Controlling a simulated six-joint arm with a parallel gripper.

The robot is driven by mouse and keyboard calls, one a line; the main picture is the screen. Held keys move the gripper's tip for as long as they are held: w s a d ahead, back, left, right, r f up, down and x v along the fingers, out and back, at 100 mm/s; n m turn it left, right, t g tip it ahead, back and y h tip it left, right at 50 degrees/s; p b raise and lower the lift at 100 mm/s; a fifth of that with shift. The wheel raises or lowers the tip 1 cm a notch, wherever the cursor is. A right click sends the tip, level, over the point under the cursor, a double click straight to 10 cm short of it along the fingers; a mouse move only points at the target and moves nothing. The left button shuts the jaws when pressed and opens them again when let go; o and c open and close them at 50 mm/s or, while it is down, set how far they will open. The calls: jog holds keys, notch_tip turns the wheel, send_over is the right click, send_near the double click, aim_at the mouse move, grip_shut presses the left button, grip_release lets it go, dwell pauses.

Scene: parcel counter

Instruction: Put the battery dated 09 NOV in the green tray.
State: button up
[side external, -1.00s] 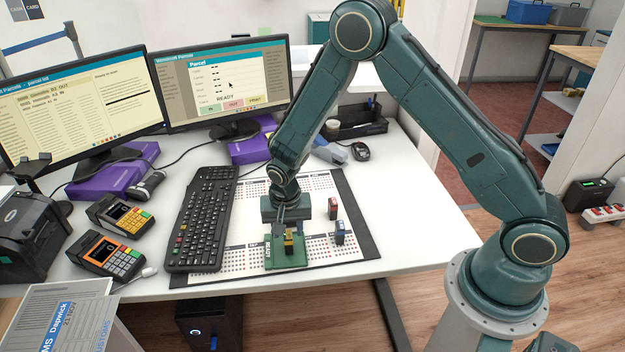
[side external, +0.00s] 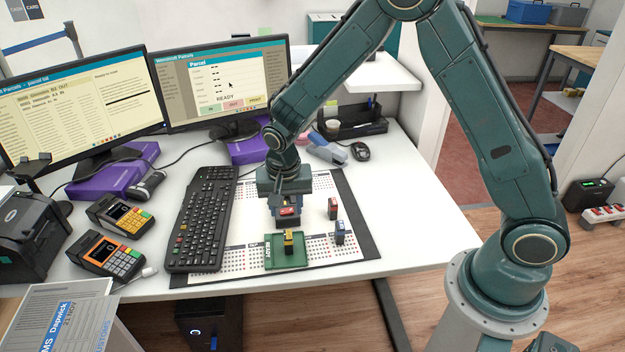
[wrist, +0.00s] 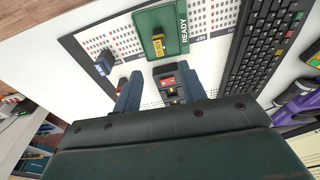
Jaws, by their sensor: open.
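The green tray (side external: 272,262), marked READY, lies on the calendar mat with a yellow-and-dark battery (side external: 288,243) on it. The tray (wrist: 147,22) and that battery (wrist: 159,44) also show in the wrist view. My gripper (side external: 289,219) is open behind the tray. In the wrist view, a red-topped battery (wrist: 167,80) shows between the fingers of my gripper (wrist: 158,76); whether they touch it is unclear. A reddish battery (side external: 333,207) and a blue one (side external: 340,232) stand to the right. I cannot read any date on the batteries.
Two card terminals (side external: 103,252) sit further left. The white counter right of the mat is clear.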

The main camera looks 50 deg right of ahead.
dwell(0.4)
jog(key=s+d+r+n+t, duration=0.15)
jog(key=s+r, duration=0.25)
jog(key=r, duration=0.5)
jog(key=s+d+r+n+t, duration=0.1)
jog(key=s+r+n, duration=0.1)
jog(key=s+r, duration=0.45)
jog(key=s+d+r+n+t, duration=0.1)
jog(key=s+r+n, duration=0.1)
jog(key=s+r, duration=0.2)
jog(key=s+d+r+n+t+y, duration=0.1)
jog(key=s+r+n, duration=0.2)
jog(key=s, duration=0.8)
jog(key=shift+s+r+n, duration=0.25)
jog(key=shift+r+n, duration=0.1)
jog(key=shift+r, duration=0.5)
jog(key=shift+d, duration=0.1)
jog(key=shift+c, duration=0.2)
